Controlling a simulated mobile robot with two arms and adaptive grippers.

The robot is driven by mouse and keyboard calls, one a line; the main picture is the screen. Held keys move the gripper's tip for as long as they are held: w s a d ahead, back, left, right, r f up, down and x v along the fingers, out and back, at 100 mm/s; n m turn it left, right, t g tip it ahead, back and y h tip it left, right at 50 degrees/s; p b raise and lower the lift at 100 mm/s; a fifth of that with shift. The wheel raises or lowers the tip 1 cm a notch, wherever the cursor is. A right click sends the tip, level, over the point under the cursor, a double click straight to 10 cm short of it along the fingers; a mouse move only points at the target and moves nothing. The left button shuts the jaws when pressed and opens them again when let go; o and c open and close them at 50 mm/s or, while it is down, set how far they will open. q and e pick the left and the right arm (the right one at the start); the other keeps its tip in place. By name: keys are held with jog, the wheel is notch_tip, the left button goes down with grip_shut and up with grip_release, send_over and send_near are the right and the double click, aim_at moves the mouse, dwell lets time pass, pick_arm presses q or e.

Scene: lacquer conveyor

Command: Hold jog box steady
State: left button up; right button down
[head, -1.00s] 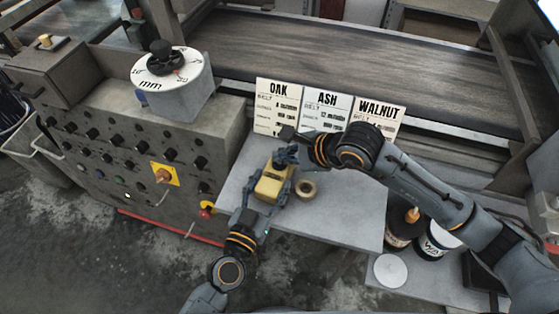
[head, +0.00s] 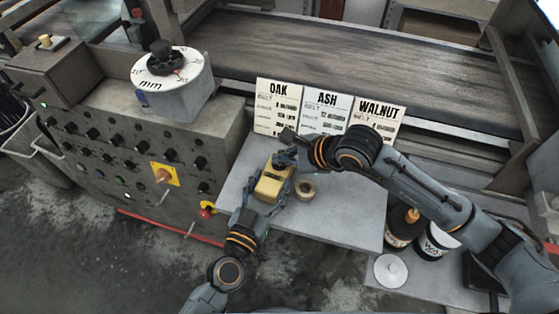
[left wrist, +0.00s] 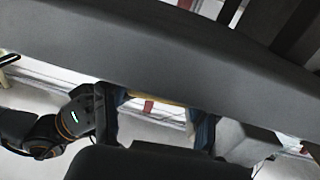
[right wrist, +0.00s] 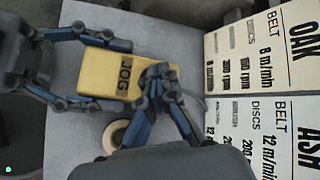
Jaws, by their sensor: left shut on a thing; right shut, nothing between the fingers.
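The yellow jog box (head: 270,187) lies on the grey side table. Its "JOG" label faces up in the right wrist view (right wrist: 110,75). My left gripper (head: 268,184) is shut on the jog box, with a finger along each side, as the right wrist view (right wrist: 75,70) shows. My right gripper (head: 284,160) is shut with nothing between its fingers. Its fingertips are right at the label end of the box in the right wrist view (right wrist: 158,72); I cannot tell if they touch it. In the left wrist view, only a yellow strip of the box (left wrist: 155,100) shows.
A tan tape roll (head: 305,190) lies beside the box. OAK (head: 277,107), ASH (head: 326,112) and WALNUT (head: 377,122) cards stand behind, before the conveyor (head: 340,55). The control panel (head: 120,150) is left. The table's front (head: 340,225) is clear.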

jog(key=shift+r, duration=0.75)
jog(key=shift+r, duration=2.55)
notch_tip(320, 180, up, 4)
jog(key=shift+f, duration=0.1)
dwell(0.3)
jog(key=shift+f, duration=4.45)
